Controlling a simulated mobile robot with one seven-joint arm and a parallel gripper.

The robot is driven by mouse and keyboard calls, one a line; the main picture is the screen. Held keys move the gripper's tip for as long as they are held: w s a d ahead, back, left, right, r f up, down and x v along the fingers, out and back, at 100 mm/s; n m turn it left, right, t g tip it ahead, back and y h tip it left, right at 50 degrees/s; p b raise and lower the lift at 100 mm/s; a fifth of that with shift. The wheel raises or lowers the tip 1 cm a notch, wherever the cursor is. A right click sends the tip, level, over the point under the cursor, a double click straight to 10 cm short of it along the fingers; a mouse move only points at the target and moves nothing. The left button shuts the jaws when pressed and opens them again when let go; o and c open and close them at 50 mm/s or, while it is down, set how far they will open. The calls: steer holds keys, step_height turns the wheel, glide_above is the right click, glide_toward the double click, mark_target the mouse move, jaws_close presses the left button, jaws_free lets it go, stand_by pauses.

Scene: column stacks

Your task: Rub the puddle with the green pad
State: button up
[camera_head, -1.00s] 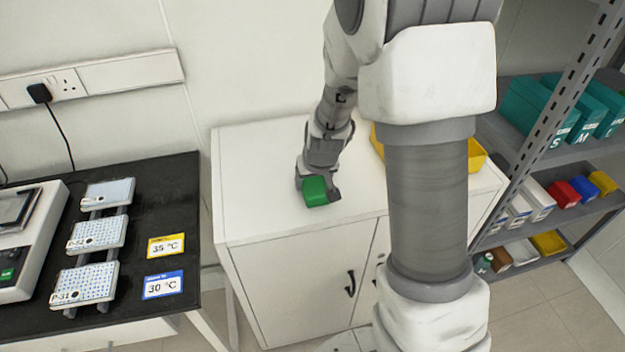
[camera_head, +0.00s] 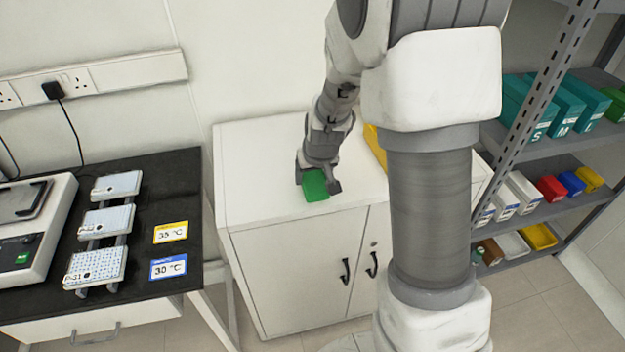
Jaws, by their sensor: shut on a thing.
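The green pad (camera_head: 315,186) is a small bright green block over the white cabinet top (camera_head: 255,165), near its front edge. My gripper (camera_head: 318,184) is shut on the pad, with a finger on each side of it, pointing down. The pad is at or very close to the cabinet top; I cannot tell whether it touches. No puddle can be made out on the white surface; my arm hides part of the top.
A yellow container (camera_head: 375,146) stands on the cabinet behind my arm. A black bench (camera_head: 150,200) with plates and temperature cards is at the left. A grey shelf rack (camera_head: 565,150) with boxes is at the right. The cabinet top's left part is clear.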

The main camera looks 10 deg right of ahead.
mark_target(314, 174)
steer(key=shift+r+p, duration=1.5)
steer(key=shift+r, duration=0.95)
steer(key=shift+d, duration=0.15)
